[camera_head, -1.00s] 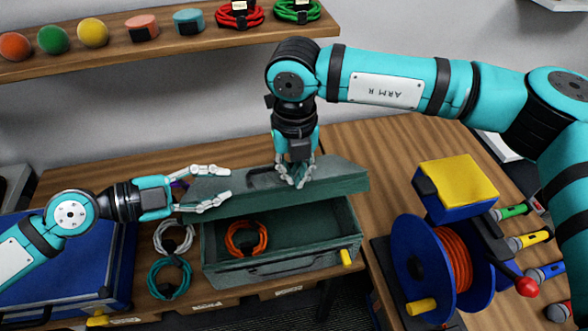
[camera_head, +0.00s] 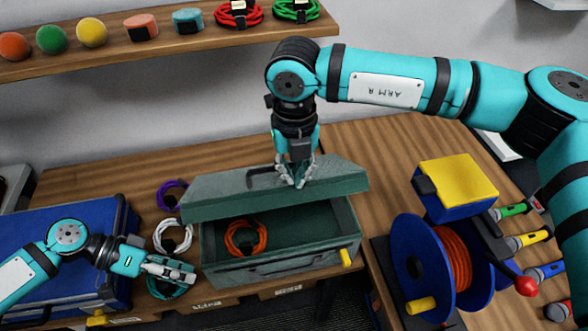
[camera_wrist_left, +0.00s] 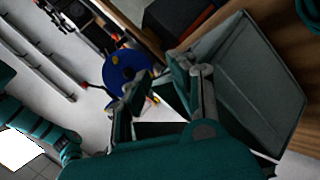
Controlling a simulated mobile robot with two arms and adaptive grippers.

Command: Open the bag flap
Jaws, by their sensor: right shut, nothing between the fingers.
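The green bag (camera_head: 280,268) stands in the middle of the table with its flap (camera_head: 230,195) raised and tilted above the open interior. An orange cable coil (camera_head: 246,238) lies inside. My right gripper (camera_head: 296,184) points down at the flap's upper side, near its recessed handle, with its fingers closed and nothing between them. My left gripper (camera_head: 193,275) is low at the bag's front left, over a teal cable coil (camera_head: 160,288) that it partly hides. In the left wrist view its fingers (camera_wrist_left: 165,95) are apart and empty, with a grey-green panel close to the right finger.
A blue case (camera_head: 65,285) lies to the left. White (camera_head: 173,236) and purple (camera_head: 170,194) coils lie between it and the bag. A blue reel (camera_head: 415,262) with orange cable stands to the right, with microphones (camera_head: 528,240) beyond. A shelf (camera_head: 200,43) hangs above.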

